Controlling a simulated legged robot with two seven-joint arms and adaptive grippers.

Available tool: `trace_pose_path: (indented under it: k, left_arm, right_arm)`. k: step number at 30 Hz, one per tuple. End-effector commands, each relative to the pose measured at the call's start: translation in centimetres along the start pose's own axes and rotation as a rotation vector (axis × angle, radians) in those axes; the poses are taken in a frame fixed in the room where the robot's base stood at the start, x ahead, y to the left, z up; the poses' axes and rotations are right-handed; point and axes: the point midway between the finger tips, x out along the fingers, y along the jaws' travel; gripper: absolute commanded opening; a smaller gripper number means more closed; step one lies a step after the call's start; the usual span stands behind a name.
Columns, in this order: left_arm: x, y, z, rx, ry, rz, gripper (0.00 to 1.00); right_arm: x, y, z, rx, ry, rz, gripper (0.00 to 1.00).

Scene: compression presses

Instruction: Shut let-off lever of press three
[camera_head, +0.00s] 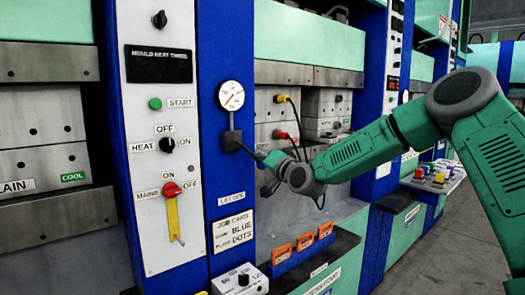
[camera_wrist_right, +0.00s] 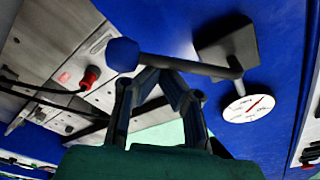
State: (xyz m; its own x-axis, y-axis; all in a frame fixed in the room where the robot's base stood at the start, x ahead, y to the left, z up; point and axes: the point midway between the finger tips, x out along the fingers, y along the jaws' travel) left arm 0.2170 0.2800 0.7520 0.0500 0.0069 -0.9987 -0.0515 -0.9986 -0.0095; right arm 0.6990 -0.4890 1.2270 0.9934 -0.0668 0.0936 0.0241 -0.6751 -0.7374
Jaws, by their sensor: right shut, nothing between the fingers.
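The let-off lever is a dark rod on a dark box (camera_head: 232,140) on the blue column below the round gauge. In the right wrist view the rod (camera_wrist_right: 190,66) runs from the box (camera_wrist_right: 230,45) to a blue knob (camera_wrist_right: 122,54). My right gripper (camera_head: 266,159) is at the lever's outer part in the head view. In the right wrist view the right gripper (camera_wrist_right: 165,75) is shut and empty, its fingertips by the rod between knob and box. Whether they touch the rod is unclear. The gripper partly hides the lever's end in the head view. My left gripper is not in view.
The gauge (camera_head: 231,95) is just above the box. A LET OFF label (camera_head: 232,198) and a job card (camera_head: 233,232) are below. A red-knobbed mains lever (camera_head: 172,190) is on the white panel at left. Plugged cables (camera_head: 284,99) hang close right of the gripper. Orange-handled items (camera_head: 305,242) stand below.

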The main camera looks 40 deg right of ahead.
Motion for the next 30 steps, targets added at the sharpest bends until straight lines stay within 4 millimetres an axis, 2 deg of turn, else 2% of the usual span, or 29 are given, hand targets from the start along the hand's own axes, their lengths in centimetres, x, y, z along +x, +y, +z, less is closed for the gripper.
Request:
trace_pose_path:
  k: [7,18,30]
  left_arm:
    - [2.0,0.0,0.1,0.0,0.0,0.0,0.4]
    - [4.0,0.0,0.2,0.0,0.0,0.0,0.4]
    - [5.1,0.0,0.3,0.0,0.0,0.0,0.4]
  right_arm:
    - [-0.3,0.5,2.0,0.234,-0.002,0.034,0.0]
    - [-0.6,0.0,4.3,0.554,-0.002,0.078,0.0]
    - [-0.8,-0.7,5.5,0.749,-0.001,0.105,0.0]
